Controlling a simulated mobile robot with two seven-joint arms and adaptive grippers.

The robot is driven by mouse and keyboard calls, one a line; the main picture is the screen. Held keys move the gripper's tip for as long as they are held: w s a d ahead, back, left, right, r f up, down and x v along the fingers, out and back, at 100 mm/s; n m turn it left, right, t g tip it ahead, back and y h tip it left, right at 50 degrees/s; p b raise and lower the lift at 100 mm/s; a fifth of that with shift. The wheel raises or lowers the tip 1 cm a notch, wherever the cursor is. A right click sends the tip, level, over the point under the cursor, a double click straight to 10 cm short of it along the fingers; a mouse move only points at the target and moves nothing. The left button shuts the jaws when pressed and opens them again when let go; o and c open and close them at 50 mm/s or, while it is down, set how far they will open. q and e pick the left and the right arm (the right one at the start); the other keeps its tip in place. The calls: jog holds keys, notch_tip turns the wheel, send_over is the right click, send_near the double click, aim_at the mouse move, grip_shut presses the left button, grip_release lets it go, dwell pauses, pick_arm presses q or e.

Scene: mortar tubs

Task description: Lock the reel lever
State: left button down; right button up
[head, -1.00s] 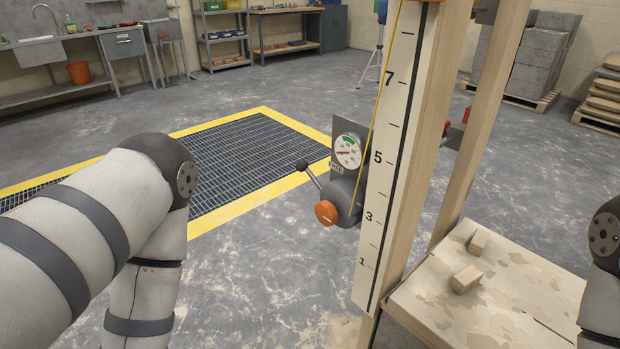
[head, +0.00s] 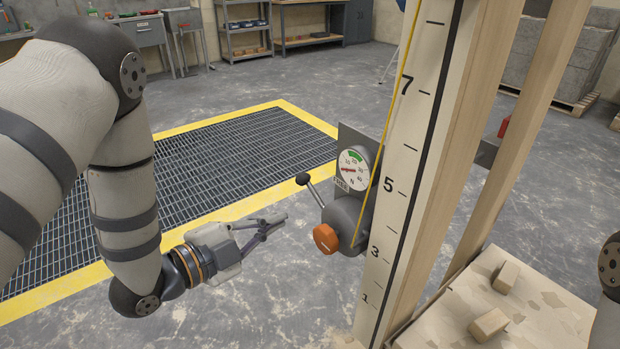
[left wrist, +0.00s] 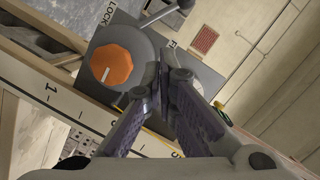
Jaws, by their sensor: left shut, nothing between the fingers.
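The reel (head: 345,222) is a grey drum with an orange knob (head: 326,238), mounted on the side of a numbered wooden post. Its lever (head: 312,190) has a black ball end and leans up and to the left in the head view. My left gripper (head: 280,218) is shut and empty, left of the reel and apart from the lever. The left wrist view shows its fingertips (left wrist: 160,80) in front of the reel. My right gripper is out of view.
A dial gauge (head: 353,168) sits above the reel. The numbered post (head: 405,180) stands just right of it. A wooden platform (head: 545,325) with loose blocks is at lower right. A yellow-edged floor grate (head: 230,160) lies behind my left arm.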

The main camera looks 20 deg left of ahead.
aim_at(313, 193)
pick_arm(q)
jog(key=shift+w+r+m+h, duration=0.15)
jog(key=shift+r+m, duration=0.15)
jog(key=shift+r, duration=0.3)
jog(key=shift+w+r+m+h, duration=0.15)
jog(key=shift+r+m, duration=0.15)
jog(key=shift+r, duration=0.25)
jog(key=shift+d, duration=0.1)
jog(key=w+d+f+b, duration=0.1)
jog(key=w+d+f, duration=0.1)
jog(key=w, duration=0.9)
jog(key=shift+d+f+b, duration=0.2)
jog(key=shift+f+b, duration=0.1)
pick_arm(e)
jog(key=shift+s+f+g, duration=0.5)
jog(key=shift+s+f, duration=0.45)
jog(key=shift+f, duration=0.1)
pick_arm(q)
jog(key=shift+w, duration=0.1)
jog(key=shift+f, duration=0.1)
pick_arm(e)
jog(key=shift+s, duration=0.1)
